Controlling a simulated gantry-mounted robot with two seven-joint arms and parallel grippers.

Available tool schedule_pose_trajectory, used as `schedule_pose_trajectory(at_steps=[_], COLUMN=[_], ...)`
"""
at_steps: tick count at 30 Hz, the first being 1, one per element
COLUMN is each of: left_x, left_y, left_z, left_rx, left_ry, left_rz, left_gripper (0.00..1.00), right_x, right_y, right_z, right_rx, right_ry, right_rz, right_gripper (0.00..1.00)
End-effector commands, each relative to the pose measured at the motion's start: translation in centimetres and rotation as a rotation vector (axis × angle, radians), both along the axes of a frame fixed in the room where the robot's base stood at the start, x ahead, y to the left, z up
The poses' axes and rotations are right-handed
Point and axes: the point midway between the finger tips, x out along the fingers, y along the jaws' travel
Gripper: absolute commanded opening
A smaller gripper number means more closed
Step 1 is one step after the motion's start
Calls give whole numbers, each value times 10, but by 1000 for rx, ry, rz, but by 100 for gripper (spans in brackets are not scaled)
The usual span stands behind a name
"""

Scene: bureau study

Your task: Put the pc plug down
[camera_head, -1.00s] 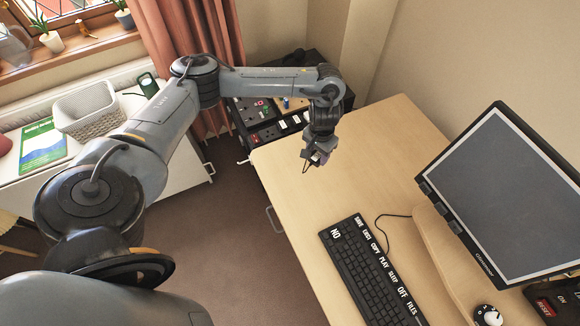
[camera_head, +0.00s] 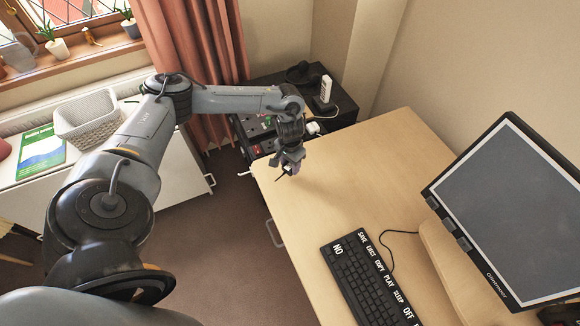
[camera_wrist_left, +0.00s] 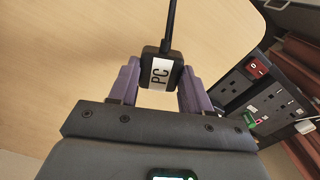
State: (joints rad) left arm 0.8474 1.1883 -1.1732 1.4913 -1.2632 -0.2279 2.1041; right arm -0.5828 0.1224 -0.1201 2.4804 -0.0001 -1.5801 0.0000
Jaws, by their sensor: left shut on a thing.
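The pc plug (camera_wrist_left: 161,72) is a small black plug with a white label reading "PC" and a dark cable running up from it in the left wrist view. My left gripper (camera_wrist_left: 156,88) is shut on it, with a purple finger on each side. In the head view my left gripper (camera_head: 290,166) is over the far left corner of the wooden desk (camera_head: 345,185); the plug shows there only as a small dark and white shape. I cannot tell the gap between plug and desk top. My right gripper is not in view.
A black socket unit (camera_wrist_left: 250,88) with a red switch stands beside the desk edge. A keyboard (camera_head: 365,285) and a monitor (camera_head: 510,205) stand to the right on the desk. The desk's far middle is clear. A white router-like device (camera_head: 326,88) stands on the black cabinet behind.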

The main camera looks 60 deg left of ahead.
Motion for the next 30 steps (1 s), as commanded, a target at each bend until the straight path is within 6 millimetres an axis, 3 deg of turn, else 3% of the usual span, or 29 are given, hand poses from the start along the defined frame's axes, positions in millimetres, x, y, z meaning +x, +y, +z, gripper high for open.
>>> schedule_pose_trajectory(at_steps=[6,18,19,23,24,30], left_x=[0,0,0,0,0,0], left_y=[0,0,0,0,0,0], left_z=[-21,-24,-25,-24,-24,-24], left_rx=[1,0,0,0,0,0], left_ry=[1,1,1,0,0,0], left_rz=[1,0,0,0,0,0], left_gripper=[21,21,50,70,74,74], right_x=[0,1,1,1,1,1], right_y=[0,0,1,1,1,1], right_z=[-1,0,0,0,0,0], right_rx=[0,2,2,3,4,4], right_ry=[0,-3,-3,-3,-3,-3], right_rz=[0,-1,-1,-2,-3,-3], right_gripper=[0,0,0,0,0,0])
